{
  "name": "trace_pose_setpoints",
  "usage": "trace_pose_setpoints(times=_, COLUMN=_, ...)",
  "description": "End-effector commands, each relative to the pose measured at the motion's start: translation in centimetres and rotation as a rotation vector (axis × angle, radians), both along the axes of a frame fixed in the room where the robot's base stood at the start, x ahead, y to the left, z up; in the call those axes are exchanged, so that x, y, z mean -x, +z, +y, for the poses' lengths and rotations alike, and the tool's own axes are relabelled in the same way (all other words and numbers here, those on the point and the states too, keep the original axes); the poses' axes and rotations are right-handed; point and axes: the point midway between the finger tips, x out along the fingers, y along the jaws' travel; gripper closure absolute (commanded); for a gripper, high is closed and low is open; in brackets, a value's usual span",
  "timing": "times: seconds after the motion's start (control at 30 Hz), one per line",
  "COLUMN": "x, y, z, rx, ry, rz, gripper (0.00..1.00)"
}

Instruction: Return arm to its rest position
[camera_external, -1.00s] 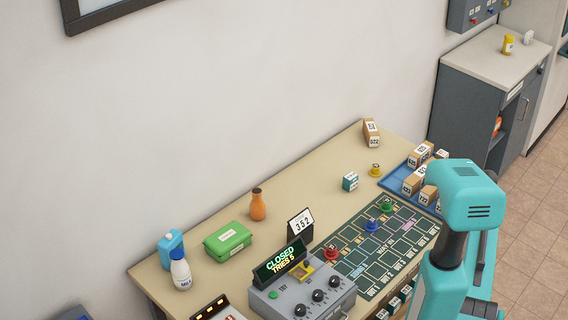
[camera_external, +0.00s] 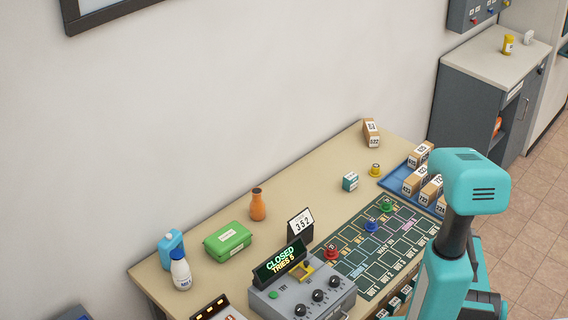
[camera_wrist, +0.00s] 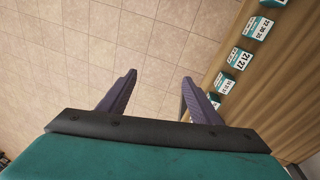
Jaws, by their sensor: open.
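My arm stands at the lower right of the external view, in front of the table's right part; my gripper is hidden there. In the wrist view my gripper (camera_wrist: 158,88) has its two dark fingers spread apart with nothing between them. Tiled floor (camera_wrist: 110,50) shows beyond the fingers.
Tiled floor at the right is free.

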Motion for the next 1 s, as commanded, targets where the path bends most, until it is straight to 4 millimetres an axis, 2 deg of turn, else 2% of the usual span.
trace_pose_setpoints(times=0.5, x=5.7, y=-7.2, z=4.5, rx=-0.003, ry=0.216, rz=0.1, gripper=0.42)
trace_pose_setpoints(times=0.9, x=9.0, y=-10.4, z=6.4, rx=-0.007, ry=0.324, rz=0.147, gripper=0.42)
trace_pose_setpoints(times=1.0, x=10.6, y=-11.9, z=7.9, rx=-0.038, ry=0.348, rz=0.181, gripper=0.42)
